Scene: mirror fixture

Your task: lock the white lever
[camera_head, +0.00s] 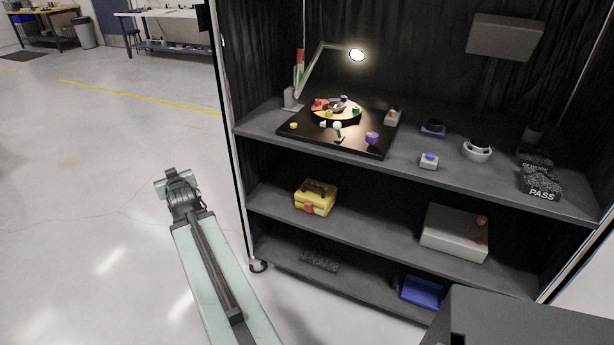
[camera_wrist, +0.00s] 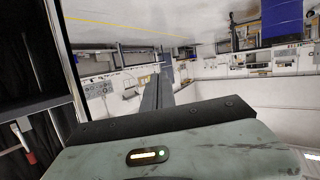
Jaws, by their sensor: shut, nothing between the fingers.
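A small lever with a white knob (camera_head: 337,126) stands near the front edge of a black board (camera_head: 305,140) on the upper shelf of a dark cabinet. It is small in the head view, and its exact setting cannot be told. My gripper (camera_head: 176,183) is at the end of my pale green arm, over open floor left of the cabinet. It is shut and empty, well apart from the lever. The wrist view faces the room, tilted, and does not show the lever.
The board also carries a round coloured plate (camera_head: 322,112), a purple knob (camera_head: 372,138) and a lamp (camera_head: 357,55) over it. A blue-button box (camera_head: 429,161) and a white ring (camera_head: 477,150) stand to the right. The cabinet's left post (camera_head: 232,130) stands between my gripper and the shelves.

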